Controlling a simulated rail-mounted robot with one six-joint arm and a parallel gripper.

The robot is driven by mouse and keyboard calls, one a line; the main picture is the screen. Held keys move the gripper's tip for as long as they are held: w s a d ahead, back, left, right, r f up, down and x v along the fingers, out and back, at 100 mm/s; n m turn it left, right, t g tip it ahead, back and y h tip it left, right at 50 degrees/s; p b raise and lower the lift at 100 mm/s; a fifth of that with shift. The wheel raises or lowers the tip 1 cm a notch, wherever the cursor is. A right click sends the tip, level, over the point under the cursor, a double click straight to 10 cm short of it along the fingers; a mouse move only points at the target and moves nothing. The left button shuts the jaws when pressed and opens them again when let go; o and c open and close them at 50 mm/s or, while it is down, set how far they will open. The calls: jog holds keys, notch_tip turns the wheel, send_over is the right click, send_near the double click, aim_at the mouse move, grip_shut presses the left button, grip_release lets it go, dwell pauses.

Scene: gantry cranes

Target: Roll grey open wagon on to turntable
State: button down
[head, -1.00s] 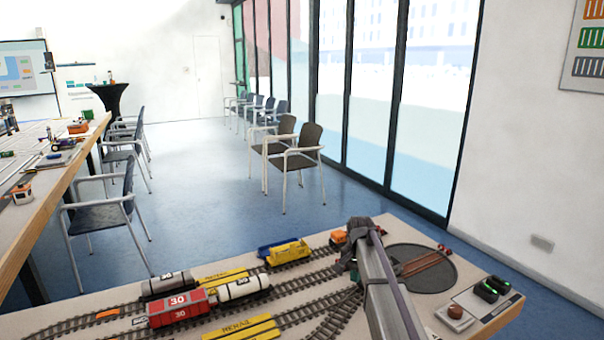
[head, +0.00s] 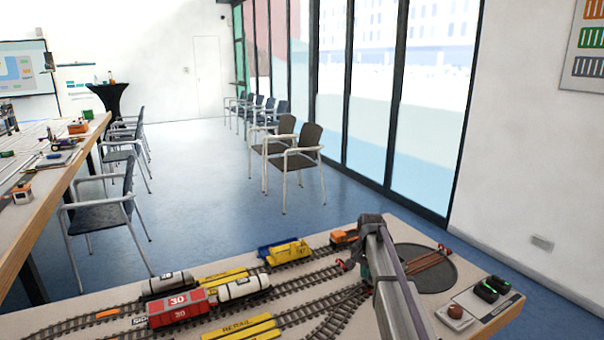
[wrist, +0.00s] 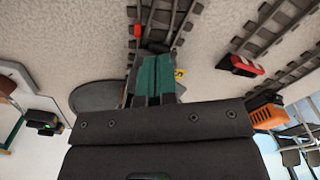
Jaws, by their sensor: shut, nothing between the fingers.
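The turntable (head: 440,273) is a dark round disc with reddish rails at the table's right end; my arm covers its left part. It also shows in the wrist view (wrist: 90,97), to the left of my fingers. My gripper (head: 366,272) is low over the track just left of the turntable. In the wrist view its teal fingers (wrist: 153,75) are shut and empty, above a track. I cannot make out the grey open wagon; my arm and gripper hide part of that track. A small yellow patch (wrist: 180,72) shows beside the fingers.
A red wagon (head: 180,308), a white tank wagon (head: 243,288) and a yellow wagon (head: 289,252) stand on the left tracks. An orange vehicle (head: 343,238) is behind my gripper. A control box (head: 490,290) and a round brown knob (head: 455,311) are at the right edge.

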jog(key=shift+w+d, duration=1.15)
jog(key=shift+d, duration=1.05)
jog(key=shift+w+d, duration=1.1)
jog(key=shift+d, duration=1.1)
jog(key=shift+w+d, duration=1.15)
jog(key=shift+d, duration=1.05)
jog(key=shift+a, duration=0.15)
jog(key=shift+s+a, duration=0.3)
jog(key=shift+a, duration=0.15)
jog(key=shift+r, duration=0.1)
notch_tip(320, 180, up, 7)
jog(key=p, duration=0.7)
